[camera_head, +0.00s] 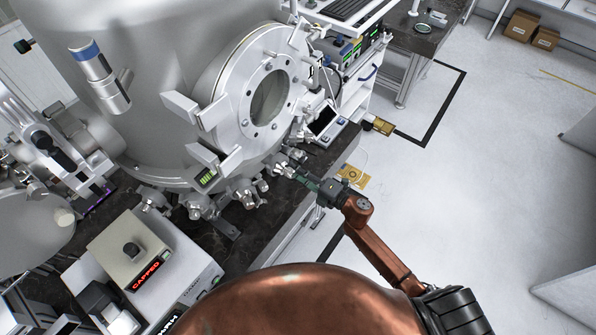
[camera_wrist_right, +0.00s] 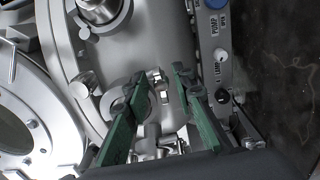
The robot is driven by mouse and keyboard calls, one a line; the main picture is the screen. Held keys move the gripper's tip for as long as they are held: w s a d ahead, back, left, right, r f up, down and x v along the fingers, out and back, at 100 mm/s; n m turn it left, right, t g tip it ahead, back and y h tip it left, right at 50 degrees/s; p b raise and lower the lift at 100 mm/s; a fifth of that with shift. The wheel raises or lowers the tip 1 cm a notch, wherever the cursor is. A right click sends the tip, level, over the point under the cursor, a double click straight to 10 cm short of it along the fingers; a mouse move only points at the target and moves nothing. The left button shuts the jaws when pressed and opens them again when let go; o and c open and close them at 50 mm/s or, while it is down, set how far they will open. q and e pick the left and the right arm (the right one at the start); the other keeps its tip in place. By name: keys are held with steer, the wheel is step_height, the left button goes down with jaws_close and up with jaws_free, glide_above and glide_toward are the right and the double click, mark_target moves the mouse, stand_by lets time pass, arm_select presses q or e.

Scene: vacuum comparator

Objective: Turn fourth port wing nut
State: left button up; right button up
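A large steel vacuum chamber (camera_head: 165,60) has a row of small clamped ports along its lower edge. More metal port fittings (camera_wrist_right: 152,140) show lower between the fingers. Other ports (camera_head: 245,193) sit to the left in the head view. My left gripper is in neither view.
A round flanged window (camera_head: 262,95) is above the ports. A beige box (camera_head: 130,250) reading CAPPED stands at lower left. A small tablet-like device (camera_head: 325,122) lies right of the ports. A panel with knobs (camera_wrist_right: 218,60) is close right of the fingers. Open floor (camera_head: 480,190) lies right.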

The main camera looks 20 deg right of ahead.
steer(key=shift+s+d+f, duration=0.1)
steer(key=v, duration=1.1)
steer(key=shift+s+d, duration=0.3)
